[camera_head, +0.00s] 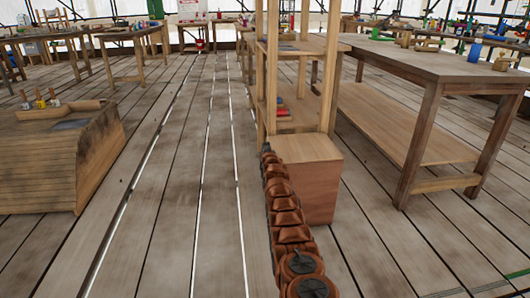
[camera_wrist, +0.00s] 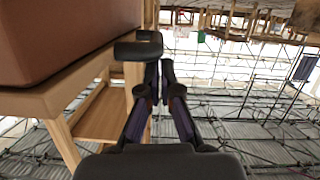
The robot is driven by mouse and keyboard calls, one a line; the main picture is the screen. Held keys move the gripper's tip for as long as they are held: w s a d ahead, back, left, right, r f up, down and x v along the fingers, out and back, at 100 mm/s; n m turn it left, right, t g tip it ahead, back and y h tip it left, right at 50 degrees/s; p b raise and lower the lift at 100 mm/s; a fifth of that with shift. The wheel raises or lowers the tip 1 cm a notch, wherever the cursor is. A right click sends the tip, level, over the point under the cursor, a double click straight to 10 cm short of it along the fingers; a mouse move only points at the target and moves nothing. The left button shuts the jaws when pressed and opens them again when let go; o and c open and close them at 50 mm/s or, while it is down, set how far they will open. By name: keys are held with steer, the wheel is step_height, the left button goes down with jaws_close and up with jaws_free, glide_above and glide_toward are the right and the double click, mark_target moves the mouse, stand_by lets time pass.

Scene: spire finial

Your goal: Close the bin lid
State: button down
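In the head view a plain reddish-brown wooden box (camera_head: 308,180) stands on the floor at the foot of a tall shelf frame. Its top looks flat, and I cannot tell whether it is the bin. No raised lid can be made out. My gripper (camera_wrist: 159,72) shows in the wrist view, its two dark fingers drawn nearly together with nothing clearly between them. A dark rounded block (camera_wrist: 138,47) lies at the fingertips; I cannot tell what it is or whether they touch. A large brown box-like surface (camera_wrist: 60,35) fills the upper left of the wrist view.
The wooden shelf frame (camera_head: 330,70) rises behind the box. A heavy workbench (camera_head: 440,65) with a low shelf stands at right. A slatted wooden block (camera_head: 45,160) with tools on it stands at left. The plank floor (camera_head: 170,200) between is clear.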

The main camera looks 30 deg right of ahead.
steer(key=shift+s+a+f, duration=0.1)
steer(key=shift+a+f, duration=0.1)
steer(key=shift+f, duration=0.7)
step_height(320, 180, up, 6)
steer(key=p, duration=0.8)
steer(key=shift+a, duration=0.3)
steer(key=p, duration=0.5)
steer(key=shift+s+a+r+p, duration=0.15)
steer(key=shift+s+r+p, duration=0.1)
steer(key=shift+p, duration=0.05)
steer(key=shift+s+p, duration=0.2)
steer(key=shift+p, duration=0.65)
steer(key=p+v, duration=0.8)
steer(key=p, duration=1)
steer(key=shift+s+a, duration=0.2)
steer(key=shift+a, duration=0.1)
